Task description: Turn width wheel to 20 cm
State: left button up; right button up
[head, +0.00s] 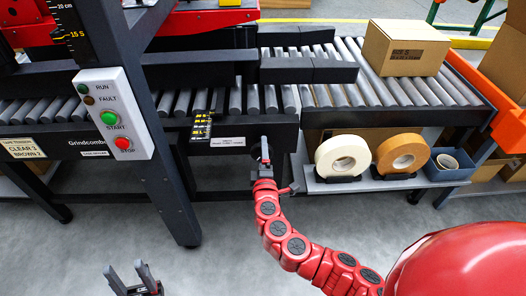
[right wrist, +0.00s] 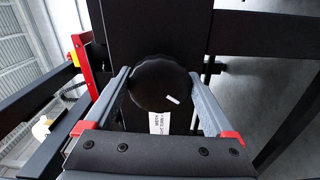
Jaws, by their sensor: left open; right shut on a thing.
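The width wheel (right wrist: 153,88) is a round black knob with a white pointer mark toward its lower right, in the right wrist view. My right gripper (right wrist: 160,82) has one finger on each side of the wheel and is shut on it. A white label (right wrist: 159,123) sits below the wheel, too small to read surely. In the head view my right gripper (head: 264,152) is at the front of the machine, where it hides the wheel. My left gripper (head: 128,277) is open and empty at the bottom left, over the floor.
A black scale plate with yellow marks (head: 201,127) is left of the right gripper. A control box (head: 113,115) is on the post. Tape rolls (head: 343,156) (head: 403,154) stand on a shelf to the right. A carton (head: 402,48) sits on the roller conveyor (head: 370,90).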

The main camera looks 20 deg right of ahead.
jog(key=shift+n, duration=0.5)
jog(key=o, duration=1.1)
jog(key=shift+s, duration=0.1)
jog(key=p+v, duration=0.1)
jog(key=v, duration=1.6)
jog(key=shift+s+a, duration=0.1)
jog(key=shift+s, duration=0.05)
